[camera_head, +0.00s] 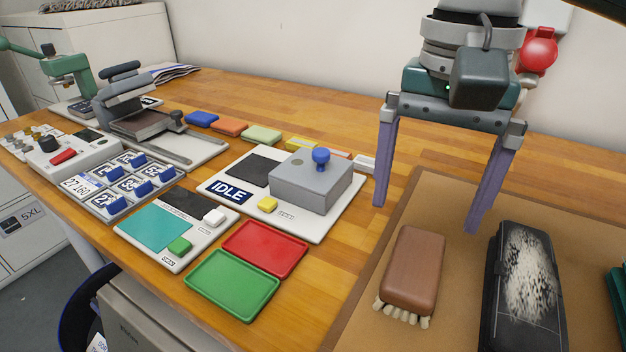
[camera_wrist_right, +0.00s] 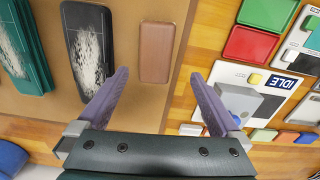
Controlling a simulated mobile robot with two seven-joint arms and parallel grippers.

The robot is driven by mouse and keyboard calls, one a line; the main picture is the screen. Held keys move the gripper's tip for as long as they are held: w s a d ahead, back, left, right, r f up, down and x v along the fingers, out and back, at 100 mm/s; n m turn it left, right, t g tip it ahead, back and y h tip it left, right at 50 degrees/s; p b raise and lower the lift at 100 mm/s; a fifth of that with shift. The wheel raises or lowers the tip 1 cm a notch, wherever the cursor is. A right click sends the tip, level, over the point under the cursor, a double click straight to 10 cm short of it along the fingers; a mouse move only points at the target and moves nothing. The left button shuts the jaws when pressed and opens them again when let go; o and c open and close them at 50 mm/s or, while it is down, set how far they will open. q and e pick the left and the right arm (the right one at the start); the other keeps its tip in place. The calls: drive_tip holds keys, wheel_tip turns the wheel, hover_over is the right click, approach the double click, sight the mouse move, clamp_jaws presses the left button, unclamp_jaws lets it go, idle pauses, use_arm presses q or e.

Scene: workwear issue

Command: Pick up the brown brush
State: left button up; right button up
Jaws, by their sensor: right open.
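In the right wrist view the brush (camera_wrist_right: 157,52) shows as a plain brown block beyond the fingers. My right gripper (camera_head: 425,216) is open and empty, its two purple fingers pointing down above the far side of the brush. It also shows in the right wrist view (camera_wrist_right: 168,94), with the fingers wide apart and the brush between and ahead of them. My left gripper is not in view.
A black case with white scuffs (camera_head: 527,285) lies just right of the brush. A green item (camera_head: 617,300) is at the right edge. Left of the mat are a red tray (camera_head: 265,248), a green tray (camera_head: 232,284) and a grey-topped IDLE device (camera_head: 310,184).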

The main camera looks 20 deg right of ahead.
sight(418, 259)
drive_tip(key=f, duration=0.4)
drive_tip(key=shift+s+a, duration=0.1)
drive_tip(key=shift+s, duration=0.2)
drive_tip(key=f, duration=0.1)
drive_tip(key=f+b, duration=0.1)
drive_tip(key=f, duration=0.3)
drive_tip(key=shift+s+d+f, duration=0.1)
drive_tip(key=shift+d+f, duration=0.1)
drive_tip(key=shift+d, duration=0.15)
drive_tip(key=c, duration=1.4)
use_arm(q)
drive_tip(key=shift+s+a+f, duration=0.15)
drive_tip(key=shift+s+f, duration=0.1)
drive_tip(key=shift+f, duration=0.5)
use_arm(e)
drive_tip(key=shift+r, duration=0.15)
use_arm(q)
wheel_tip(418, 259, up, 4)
drive_tip(key=p, duration=0.4)
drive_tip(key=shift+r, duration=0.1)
use_arm(e)
wheel_tip(418, 259, up, 20)
drive_tip(key=shift+f, duration=0.1)
